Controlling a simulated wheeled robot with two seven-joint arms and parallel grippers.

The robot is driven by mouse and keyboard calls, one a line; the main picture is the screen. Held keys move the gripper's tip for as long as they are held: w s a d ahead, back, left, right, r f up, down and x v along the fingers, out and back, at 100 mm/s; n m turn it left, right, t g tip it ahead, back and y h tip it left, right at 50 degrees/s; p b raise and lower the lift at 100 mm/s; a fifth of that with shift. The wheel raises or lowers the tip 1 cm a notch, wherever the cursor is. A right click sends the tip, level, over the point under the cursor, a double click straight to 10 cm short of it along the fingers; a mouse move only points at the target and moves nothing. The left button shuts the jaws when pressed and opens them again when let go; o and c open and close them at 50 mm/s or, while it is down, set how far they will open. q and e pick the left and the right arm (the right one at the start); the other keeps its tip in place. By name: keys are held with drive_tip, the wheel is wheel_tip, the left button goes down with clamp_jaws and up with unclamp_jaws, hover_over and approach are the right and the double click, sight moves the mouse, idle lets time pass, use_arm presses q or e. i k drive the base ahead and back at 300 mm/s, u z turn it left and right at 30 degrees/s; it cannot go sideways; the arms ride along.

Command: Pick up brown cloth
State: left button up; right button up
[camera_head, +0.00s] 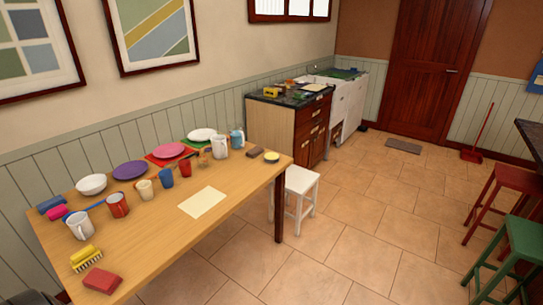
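A small brown folded-looking piece (255,151) lies near the far right end of the wooden table (215,240). It may be the brown cloth, but it is too small to tell cloth from sponge. A reddish-brown block (101,280) lies at the table's near left corner. A flat cream sheet (203,202) lies on the table's middle right. Neither of my grippers shows in the head view.
Several mugs and cups, such as a red mug (118,205), stand along the table, with bowls and plates behind. A yellow brush (86,258) lies near the left. A white stool (298,197) stands by the table's right end. Tiled floor (350,225) is open to the right.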

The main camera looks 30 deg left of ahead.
sight(253, 153)
drive_tip(key=z, duration=0.15)
drive_tip(key=i, duration=2.7)
drive_tip(key=u, duration=0.6)
